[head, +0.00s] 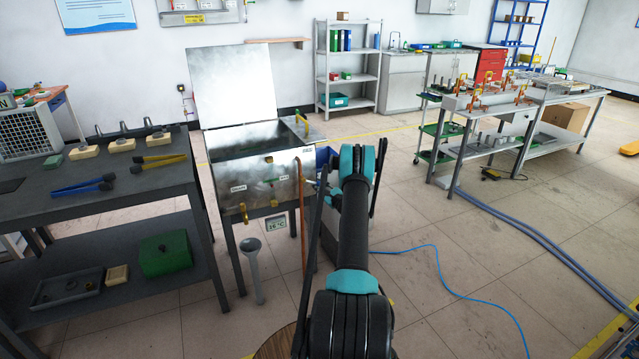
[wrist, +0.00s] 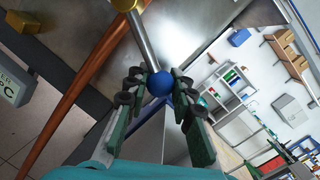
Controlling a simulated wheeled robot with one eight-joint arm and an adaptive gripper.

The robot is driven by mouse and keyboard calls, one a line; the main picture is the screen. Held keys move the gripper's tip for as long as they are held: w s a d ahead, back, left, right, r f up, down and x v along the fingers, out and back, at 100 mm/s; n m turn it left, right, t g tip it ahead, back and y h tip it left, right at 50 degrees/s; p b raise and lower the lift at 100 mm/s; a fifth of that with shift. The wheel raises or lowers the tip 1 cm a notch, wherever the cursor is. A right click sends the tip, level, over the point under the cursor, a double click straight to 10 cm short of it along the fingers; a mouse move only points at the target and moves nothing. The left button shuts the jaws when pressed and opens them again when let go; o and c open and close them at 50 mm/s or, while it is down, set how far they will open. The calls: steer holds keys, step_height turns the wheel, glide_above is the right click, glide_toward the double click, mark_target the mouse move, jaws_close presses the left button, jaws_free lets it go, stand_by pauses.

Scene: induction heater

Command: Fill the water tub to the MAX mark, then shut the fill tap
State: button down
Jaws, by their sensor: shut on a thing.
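The water tub (head: 225,177) is a metal box on legs with its lid raised at the back. Small labels are on its front; I cannot read a MAX mark or make out the water level. A lever with a blue ball knob (wrist: 159,84) and a steel rod runs to a brass fitting (wrist: 125,3) beside the tub in the wrist view; it appears to be the fill tap's handle. My gripper (wrist: 160,80) is shut on the blue knob, fingers on both sides.
A copper pipe (head: 301,215) runs down by the tub's front right corner. A yellow tap (head: 244,212) sits above a grey funnel (head: 250,250). A temperature display (head: 276,224) hangs below the tub. A dark bench (head: 130,200) with tongs stands left; open floor lies right.

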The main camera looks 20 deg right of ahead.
steer(key=shift+a+f+m, duration=0.1)
steer(key=shift+f+m, duration=0.2)
steer(key=shift+m, duration=0.1)
steer(key=shift+s, duration=0.1)
steer(key=c, duration=1.3)
jaws_free()
steer(key=shift+o, duration=0.2)
steer(key=v, duration=0.7)
steer(key=shift+s, duration=0.25)
